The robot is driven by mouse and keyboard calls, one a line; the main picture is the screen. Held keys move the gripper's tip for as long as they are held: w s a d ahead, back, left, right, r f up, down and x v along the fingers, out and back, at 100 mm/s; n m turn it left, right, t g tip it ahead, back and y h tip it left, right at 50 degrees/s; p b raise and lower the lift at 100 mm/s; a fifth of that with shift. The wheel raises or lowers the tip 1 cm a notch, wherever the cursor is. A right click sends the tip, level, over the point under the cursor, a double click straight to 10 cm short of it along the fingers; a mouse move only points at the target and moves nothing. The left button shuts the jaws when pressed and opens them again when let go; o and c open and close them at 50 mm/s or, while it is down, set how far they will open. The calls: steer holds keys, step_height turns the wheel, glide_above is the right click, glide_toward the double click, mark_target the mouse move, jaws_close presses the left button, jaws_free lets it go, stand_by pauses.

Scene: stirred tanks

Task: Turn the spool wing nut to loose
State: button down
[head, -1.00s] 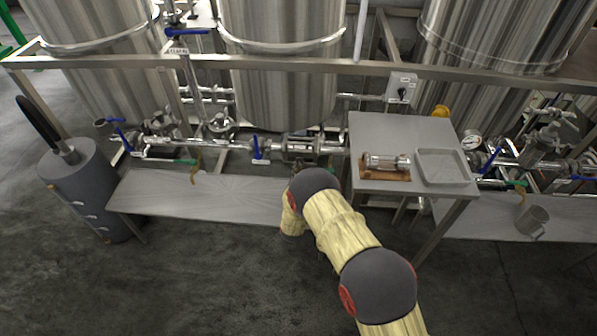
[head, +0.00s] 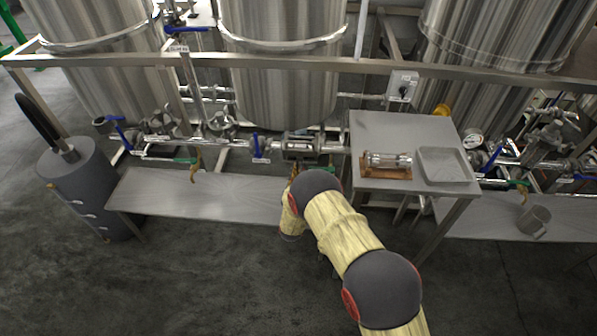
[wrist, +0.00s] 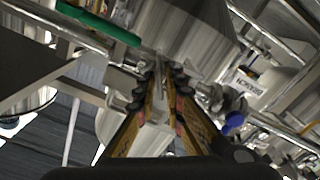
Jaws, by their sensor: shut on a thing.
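The spool (head: 300,146) is a wide metal pipe piece in the line behind the low bench, left of the small table. My gripper (wrist: 160,80) is up against the pipework, its two orange-and-black fingers close together in the wrist view. The fingertips are shut on a small metal part, which I take to be the spool wing nut; the fingers mostly cover it, so its turn angle cannot be told. In the head view my arm hides most of the gripper and the nut.
A blue-handled valve (head: 260,147) sits left of the spool. A green handle (wrist: 98,22) is close by in the wrist view. The small table (head: 388,128) holds a sight glass (head: 388,160) and a tray (head: 443,165). The low bench (head: 200,195) is mostly clear.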

steer(key=n, duration=1.2)
steer(key=shift+w+a+b, duration=0.1)
steer(key=shift+a+b, duration=0.15)
steer(key=shift+b, duration=0.1)
steer(key=c, duration=2.1)
jaws_free()
steer(key=shift+f, duration=0.1)
steer(key=shift+o, duration=0.7)
steer(key=shift+o, duration=0.2)
steer(key=shift+f, duration=0.1)
steer(key=s, duration=1.2)
steer(key=shift+a, duration=0.15)
